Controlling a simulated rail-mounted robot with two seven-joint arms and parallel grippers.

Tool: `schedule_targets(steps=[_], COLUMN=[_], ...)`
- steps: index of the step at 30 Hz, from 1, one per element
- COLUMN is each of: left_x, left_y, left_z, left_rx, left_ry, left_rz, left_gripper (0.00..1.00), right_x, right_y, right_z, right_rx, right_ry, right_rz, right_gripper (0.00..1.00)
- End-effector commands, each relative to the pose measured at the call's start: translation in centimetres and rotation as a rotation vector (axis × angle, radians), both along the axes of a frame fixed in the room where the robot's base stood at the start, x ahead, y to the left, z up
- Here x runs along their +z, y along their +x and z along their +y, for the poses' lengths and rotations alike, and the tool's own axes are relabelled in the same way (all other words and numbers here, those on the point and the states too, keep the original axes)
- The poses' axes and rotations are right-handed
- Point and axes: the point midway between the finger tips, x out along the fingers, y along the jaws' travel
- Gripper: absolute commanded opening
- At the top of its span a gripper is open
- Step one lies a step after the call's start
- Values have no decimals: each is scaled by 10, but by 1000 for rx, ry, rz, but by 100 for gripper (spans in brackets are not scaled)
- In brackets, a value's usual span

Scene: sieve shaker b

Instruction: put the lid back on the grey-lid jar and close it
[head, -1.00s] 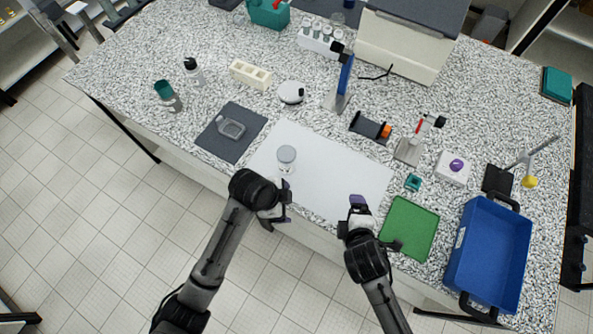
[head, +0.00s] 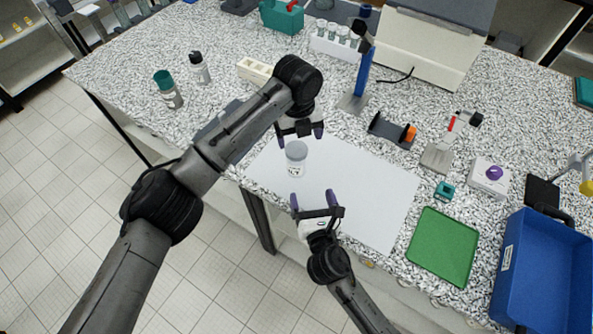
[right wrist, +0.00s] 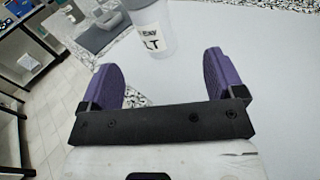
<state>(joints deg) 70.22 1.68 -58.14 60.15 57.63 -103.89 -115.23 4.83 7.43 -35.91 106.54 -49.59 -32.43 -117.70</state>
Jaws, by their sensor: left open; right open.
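The jar (head: 296,158) stands upright on the white sheet (head: 360,190). It has a grey top and a dark-lettered white label; whether the top is a seated lid or a loose one, I cannot tell. My left gripper (head: 300,133) is open, fingers pointing down, just beyond the jar and apparently not touching it. My right gripper (head: 313,201) is open and empty on the near side of the jar, fingers pointing towards it. In the right wrist view the jar (right wrist: 152,32) stands beyond the open right fingers (right wrist: 160,70), its top cut off.
A green tray (head: 442,246) and a blue crate (head: 540,275) are at right. A blue-posted stand (head: 363,75) and a black holder with an orange part (head: 392,131) stand behind the sheet. My left arm covers the table's left front. The sheet's right half is clear.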

Motion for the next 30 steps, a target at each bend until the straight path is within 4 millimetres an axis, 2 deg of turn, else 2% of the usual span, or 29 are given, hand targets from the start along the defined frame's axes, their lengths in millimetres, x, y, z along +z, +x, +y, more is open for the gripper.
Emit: schedule_targets(steps=[1, 7, 21, 26, 30], left_x=[1, 10, 12, 12, 12], left_y=[4, 11, 11, 11, 11], left_z=[2, 6, 7, 7, 7], left_rx=[-15, -52, -56, -56, -56], left_ry=[10, 25, 26, 26, 26], left_rz=[-5, -7, -7, -7, -7], left_gripper=[85, 85, 85, 85, 85], right_x=[-5, -6, -6, -5, -5], right_y=[2, 4, 7, 21, 43], right_z=[3, 10, 11, 14, 20], right_rx=[12, 37, 39, 38, 38], right_ry=[-32, -104, -112, -111, -111], right_rz=[-19, -57, -61, -61, -61], right_gripper=[88, 88, 88, 88, 88])
